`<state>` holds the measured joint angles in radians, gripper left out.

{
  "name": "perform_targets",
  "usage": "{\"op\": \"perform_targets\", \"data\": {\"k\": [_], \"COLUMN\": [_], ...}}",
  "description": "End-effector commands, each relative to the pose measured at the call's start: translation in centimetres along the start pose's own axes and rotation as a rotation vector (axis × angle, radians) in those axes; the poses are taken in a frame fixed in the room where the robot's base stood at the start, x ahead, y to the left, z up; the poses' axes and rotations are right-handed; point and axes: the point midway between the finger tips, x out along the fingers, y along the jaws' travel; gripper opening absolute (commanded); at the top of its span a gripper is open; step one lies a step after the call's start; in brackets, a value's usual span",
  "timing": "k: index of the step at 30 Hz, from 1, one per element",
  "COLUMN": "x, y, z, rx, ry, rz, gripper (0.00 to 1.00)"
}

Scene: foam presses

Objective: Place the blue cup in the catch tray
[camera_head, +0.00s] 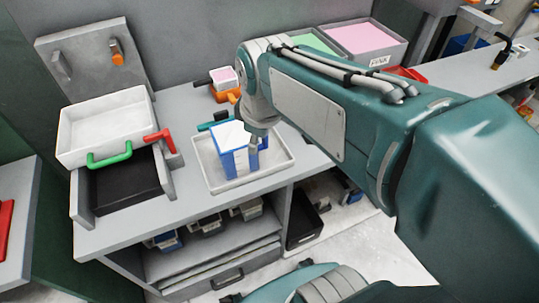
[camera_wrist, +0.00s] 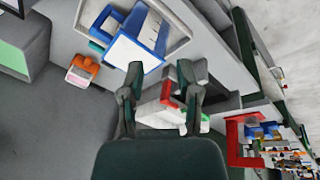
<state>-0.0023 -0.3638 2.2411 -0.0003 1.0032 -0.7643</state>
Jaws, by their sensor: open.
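The blue cup (camera_head: 227,162), box-shaped with a white face and scale marks, stands inside the white catch tray (camera_head: 283,163) on the grey bench. In the wrist view the cup (camera_wrist: 140,47) lies just beyond my fingertips, with the tray rim (camera_wrist: 181,45) beside it. My gripper (camera_wrist: 162,73) is open, and nothing shows between its fingers. In the head view my gripper (camera_head: 254,143) is at the cup's right side, partly hidden by my wrist. I cannot tell whether a finger touches the cup.
A small pink-topped cup (camera_head: 223,77) with an orange handle stands behind the tray. Larger pink (camera_head: 362,37) and green bins stand at the back.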

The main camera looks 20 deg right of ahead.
Motion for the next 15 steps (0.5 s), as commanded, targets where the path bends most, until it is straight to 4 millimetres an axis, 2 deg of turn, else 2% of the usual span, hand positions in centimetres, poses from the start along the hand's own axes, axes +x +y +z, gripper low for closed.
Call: {"op": "perform_targets", "data": {"k": [3,9,15], "x": [-1.3,-2.1,-2.0], "y": [-2.0,-4.5,-5.2], "z": [2.1,4.7,5.6], "rx": [0.258,0.631,0.764], "ry": [0.070,0.180,0.220], "rz": [0.052,0.087,0.089], "gripper": [0.43,0.43,0.43]}}
